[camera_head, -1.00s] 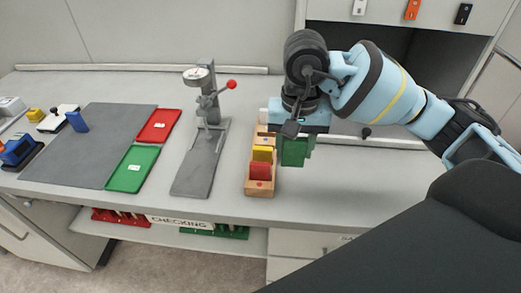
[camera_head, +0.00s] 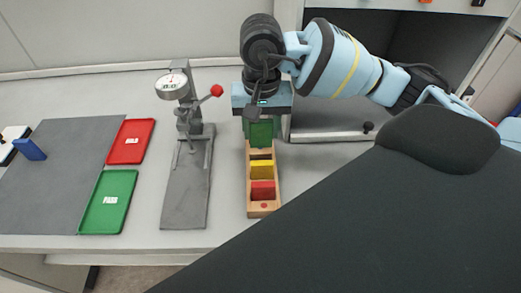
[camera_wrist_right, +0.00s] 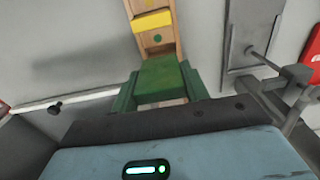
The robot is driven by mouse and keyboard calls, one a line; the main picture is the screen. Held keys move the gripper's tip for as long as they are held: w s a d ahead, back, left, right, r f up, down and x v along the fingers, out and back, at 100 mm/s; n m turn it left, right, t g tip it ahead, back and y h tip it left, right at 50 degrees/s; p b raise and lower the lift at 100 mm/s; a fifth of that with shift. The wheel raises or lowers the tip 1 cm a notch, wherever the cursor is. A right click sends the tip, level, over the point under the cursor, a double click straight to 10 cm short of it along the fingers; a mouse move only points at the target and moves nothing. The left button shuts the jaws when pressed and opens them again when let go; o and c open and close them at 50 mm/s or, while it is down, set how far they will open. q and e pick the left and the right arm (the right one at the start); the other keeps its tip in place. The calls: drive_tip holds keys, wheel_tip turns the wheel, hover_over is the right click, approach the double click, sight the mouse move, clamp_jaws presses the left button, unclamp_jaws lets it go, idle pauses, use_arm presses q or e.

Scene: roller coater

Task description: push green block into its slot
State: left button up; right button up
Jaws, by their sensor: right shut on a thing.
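The green block (camera_head: 261,131) is held upright between the fingers of my right gripper (camera_head: 262,122), which is shut on it. In the head view it is over the back part of the wooden rack (camera_head: 264,209). The wrist view shows the block (camera_wrist_right: 160,76) in front of the rack, whose green dot (camera_wrist_right: 157,38) lies between the block and the yellow block (camera_wrist_right: 152,20). The yellow block (camera_head: 262,170) and red block (camera_head: 263,190) stand in the rack nearer the front. The gripper hides the rack's far end. I cannot tell whether the green block's lower edge is inside a slot. My left gripper is out of view.
A grey press stand with a dial gauge (camera_head: 172,87) and red-knobbed lever stands left of the rack.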

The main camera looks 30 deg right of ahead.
sight(261, 120)
wheel_tip(261, 120, down, 3)
drive_tip(key=shift+w+r, duration=0.15)
drive_tip(key=shift+f, duration=2.2)
drive_tip(key=shift+f, duration=0.1)
drive_tip(key=shift+f, duration=0.15)
drive_tip(key=o, duration=1)
wheel_tip(261, 120, up, 12)
drive_tip(key=shift+r, duration=0.25)
